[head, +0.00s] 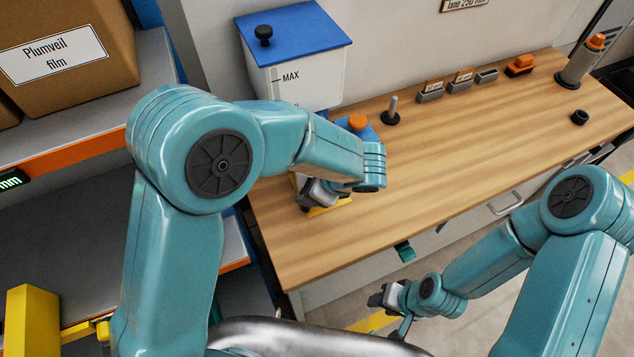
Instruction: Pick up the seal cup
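I cannot tell for sure which thing is the seal cup. A small black round cup-like piece (580,117) stands at the right end of the wooden bench (440,170). Small grey open bins (430,93), some with orange labels, stand along the back. My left gripper (312,200) is low over the bench's left end by a yellow patch (332,209); my arm hides much of that spot, and its fingers are too unclear to read. My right gripper (392,308) is out in front of the bench, above the floor, away from these things; its opening is unclear.
A white container with a blue lid (295,50) stands at the back left. A short metal peg (391,110) stands on a black base. An orange tool (520,65) and a dark post (582,62) are at the back right. The middle of the bench is clear.

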